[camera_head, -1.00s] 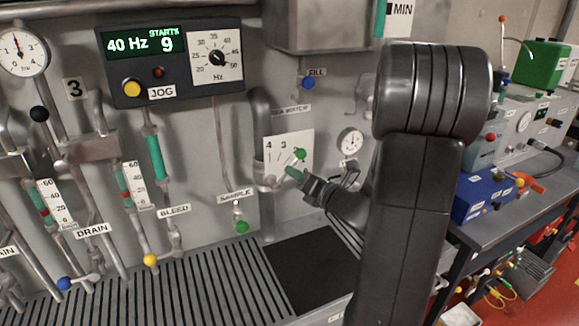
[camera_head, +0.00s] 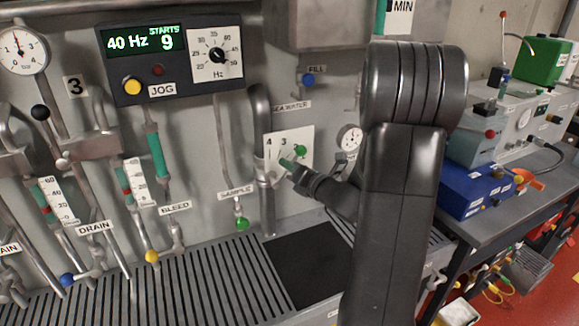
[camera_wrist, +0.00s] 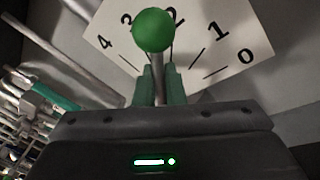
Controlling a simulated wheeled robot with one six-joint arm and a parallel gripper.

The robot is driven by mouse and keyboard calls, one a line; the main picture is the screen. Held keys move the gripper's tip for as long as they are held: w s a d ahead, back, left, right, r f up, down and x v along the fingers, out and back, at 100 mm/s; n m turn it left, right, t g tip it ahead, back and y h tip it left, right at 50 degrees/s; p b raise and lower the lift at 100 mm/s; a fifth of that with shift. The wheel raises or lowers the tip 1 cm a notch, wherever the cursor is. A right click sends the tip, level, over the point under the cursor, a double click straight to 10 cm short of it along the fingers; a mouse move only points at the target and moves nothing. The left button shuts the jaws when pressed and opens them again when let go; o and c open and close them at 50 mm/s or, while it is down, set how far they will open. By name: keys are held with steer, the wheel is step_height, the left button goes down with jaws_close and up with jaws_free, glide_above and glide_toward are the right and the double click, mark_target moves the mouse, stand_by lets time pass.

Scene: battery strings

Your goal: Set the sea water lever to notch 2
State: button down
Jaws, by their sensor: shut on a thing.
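The sea water lever is a thin metal stem with a green ball knob (camera_wrist: 153,30). The knob also shows in the head view (camera_head: 300,151). Behind it is a white notch plate (camera_wrist: 222,60), numbered 4, 3, 2, 1, 0 from left to right in the wrist view. There the ball covers part of the 2 and sits slightly to its left, towards the 3. My gripper (camera_wrist: 160,75) has its green fingers shut on the stem below the ball. In the head view my gripper (camera_head: 289,165) reaches the plate from the lower right; the stem there is hard to make out.
A vertical pipe (camera_head: 258,112) runs just left of the plate. A gauge (camera_head: 350,138) is right of it. The sample valve with a green knob (camera_head: 242,224) is lower left. A slatted grating (camera_head: 190,292) lies below. A bench with a blue box (camera_head: 478,190) stands at right.

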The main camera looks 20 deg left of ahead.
steer(key=shift+w+d+f+m, duration=0.15)
steer(key=shift+w+f+m, duration=0.05)
steer(key=shift+m, duration=0.3)
steer(key=c, duration=1.6)
jaws_free()
steer(key=b+v, duration=0.3)
steer(key=v, duration=1)
steer(key=shift+s+d+f, duration=0.1)
steer(key=shift+s+d, duration=0.15)
steer(key=shift+d, duration=0.1)
